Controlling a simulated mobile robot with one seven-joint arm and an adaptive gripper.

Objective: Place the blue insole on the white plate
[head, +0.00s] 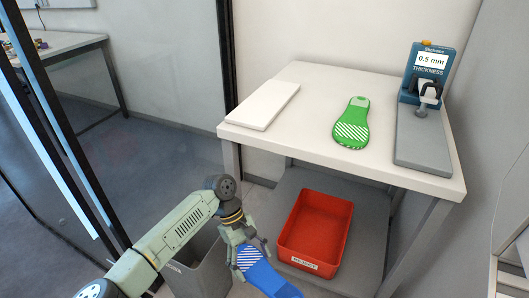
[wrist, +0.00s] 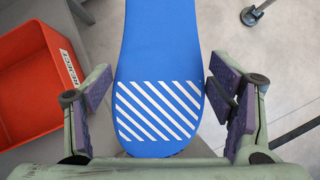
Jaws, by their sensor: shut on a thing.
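The blue insole (head: 270,277) with a white striped patch is in my gripper (head: 249,248), low in front of the table and left of the red bin. In the wrist view, the insole (wrist: 158,45) lies lengthwise between the two purple-padded fingers of my gripper (wrist: 160,110), which are shut on it near its striped end. Its far end runs out of the top of that view. The white plate (head: 263,105) is a flat rectangular slab on the left side of the table top, with nothing on it. My gripper is well below and in front of it.
A green insole (head: 351,127) lies mid-table, right of the plate. A thickness gauge (head: 428,75) reading 0.5 mm stands at the right. A red reject bin (head: 316,230) sits on the lower shelf (head: 360,205); a grey bin (head: 205,270) stands behind my arm. The table's front edge (head: 330,158) lies between.

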